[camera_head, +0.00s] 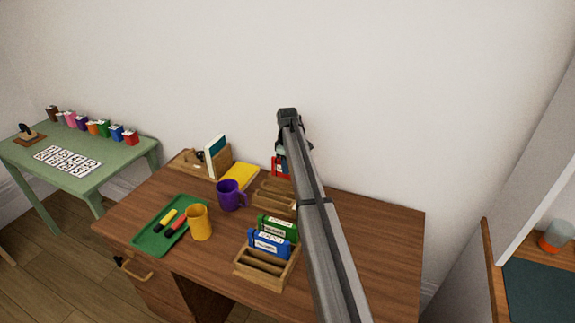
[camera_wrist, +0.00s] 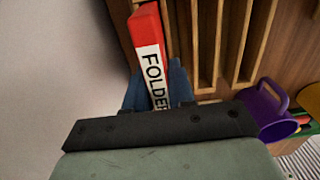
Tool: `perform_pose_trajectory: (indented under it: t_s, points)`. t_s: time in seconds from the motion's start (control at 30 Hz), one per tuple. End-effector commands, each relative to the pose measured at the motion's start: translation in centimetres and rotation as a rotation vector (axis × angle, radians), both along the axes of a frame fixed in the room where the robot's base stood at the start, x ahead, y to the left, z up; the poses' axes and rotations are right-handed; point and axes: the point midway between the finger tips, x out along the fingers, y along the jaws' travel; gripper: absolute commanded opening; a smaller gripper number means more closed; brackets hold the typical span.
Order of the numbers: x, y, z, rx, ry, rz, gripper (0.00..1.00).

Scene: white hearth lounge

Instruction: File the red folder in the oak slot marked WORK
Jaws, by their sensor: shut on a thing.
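The red folder (camera_wrist: 147,28) stands close to the wall side in the wrist view, its white label reading FOLDER. My gripper (camera_wrist: 158,92) is shut on it, with a bluish finger on each side. In the head view a small part of the red folder (camera_head: 277,169) shows beside my arm, which hides the rest and most of my gripper. An empty oak rack (camera_head: 262,194) is just in front of it; its slots (camera_wrist: 228,45) lie right of the folder in the wrist view. A nearer oak rack (camera_head: 245,272) holds a green folder (camera_head: 273,224) and a blue folder (camera_head: 268,245). No WORK mark is readable.
A purple mug (camera_head: 229,196), yellow mug (camera_head: 199,222), green tray (camera_head: 152,238) with markers, and yellow book (camera_head: 241,176) occupy the desk's left half. An oak holder (camera_head: 186,163) stands behind. The desk's right side (camera_head: 385,235) is clear. The wall is close behind.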

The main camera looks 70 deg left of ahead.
Motion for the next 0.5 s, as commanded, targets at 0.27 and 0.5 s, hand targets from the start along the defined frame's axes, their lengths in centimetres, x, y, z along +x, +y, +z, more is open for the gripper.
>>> perform_pose_trajectory:
  t_s: [0.27, 0.5]
  points:
    - [0.0, 0.0, -0.54, 0.0, 0.0, 0.0, 0.0]
    - [0.0, 0.0, -1.01, 0.0, 0.0, 0.0, 0.0]
